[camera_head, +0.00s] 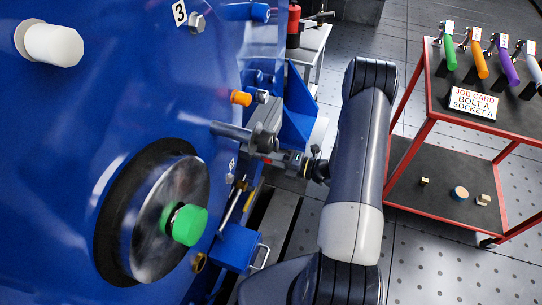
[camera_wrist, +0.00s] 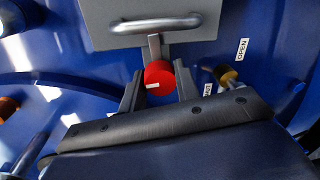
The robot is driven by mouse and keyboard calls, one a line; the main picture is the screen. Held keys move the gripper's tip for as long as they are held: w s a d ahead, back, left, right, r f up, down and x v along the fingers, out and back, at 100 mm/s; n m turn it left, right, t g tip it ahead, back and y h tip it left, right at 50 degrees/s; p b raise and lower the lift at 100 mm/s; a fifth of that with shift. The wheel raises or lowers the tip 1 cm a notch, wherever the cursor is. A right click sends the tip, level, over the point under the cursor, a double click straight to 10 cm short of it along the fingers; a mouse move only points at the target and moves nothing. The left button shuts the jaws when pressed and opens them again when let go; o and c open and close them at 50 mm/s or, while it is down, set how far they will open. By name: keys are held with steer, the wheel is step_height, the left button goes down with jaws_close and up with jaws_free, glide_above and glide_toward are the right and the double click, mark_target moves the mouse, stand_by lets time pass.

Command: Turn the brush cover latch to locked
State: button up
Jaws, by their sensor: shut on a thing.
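The brush cover (camera_wrist: 115,25) is a grey plate with a metal bar handle (camera_wrist: 155,23), at the top of the wrist view. Below its edge is the red latch knob (camera_wrist: 158,75), with a short white mark on its face and a grey strip above it. My gripper (camera_wrist: 159,90) has one finger on each side of the red knob and is shut on it. A white "OPEN" label (camera_wrist: 242,49) is to the right. A second label (camera_wrist: 208,90) is partly hidden by my gripper. In the head view, my gripper (camera_head: 274,158) reaches the blue motor's side; the knob is hard to make out there.
The blue motor housing (camera_head: 90,100) fills the left of the head view, with a round shaft disc and green cap (camera_head: 190,225). A brass-coloured fitting (camera_wrist: 228,76) is right of my gripper. A red-framed cart (camera_head: 415,158) with coloured-handled tools stands at right.

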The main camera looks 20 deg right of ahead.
steer(key=shift+f+m, duration=0.1)
steer(key=shift+m, duration=0.4)
steer(key=o, duration=0.9)
steer(key=shift+d, duration=0.1)
steer(key=shift+o, duration=0.2)
steer(key=v, duration=1)
steer(key=shift+s+d, duration=0.25)
steer(key=shift+d, duration=0.05)
steer(key=x, duration=1.1)
